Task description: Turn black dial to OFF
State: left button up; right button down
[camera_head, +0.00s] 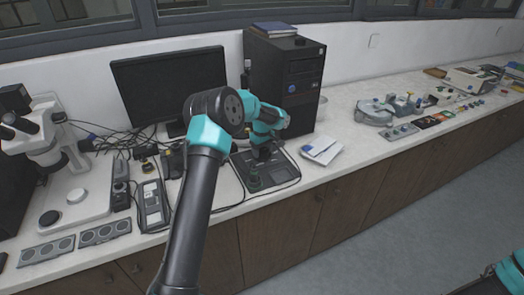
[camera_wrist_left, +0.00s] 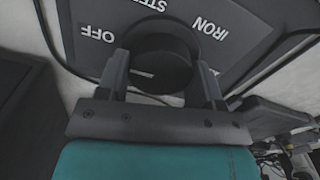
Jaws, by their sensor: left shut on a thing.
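The black dial (camera_wrist_left: 163,62) is round and sits on a dark panel (camera_wrist_left: 95,15) in the left wrist view. White words stand around it upside down: OFF at the left, IRON at the right, and a partly hidden word starting STE at the top. My left gripper (camera_wrist_left: 160,80) has one finger on each side of the dial and is shut on it. A small pale mark shows on the dial's lower left; I cannot tell which word it points to. In the head view, my left gripper (camera_head: 262,152) is over a dark flat device (camera_head: 286,172), and the dial is hidden there.
A black computer tower (camera_head: 285,80) stands just behind the device, and a monitor (camera_head: 170,85) stands to its left. White papers (camera_head: 321,150) lie at its right. A microscope (camera_head: 45,145) and cables crowd the left bench.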

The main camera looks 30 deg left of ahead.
aim_at(262, 150)
pick_arm(q)
jog(key=o, duration=0.9)
jog(key=shift+r, duration=0.15)
notch_tip(262, 150, up, 17)
jog(key=shift+r, duration=0.1)
dwell(0.5)
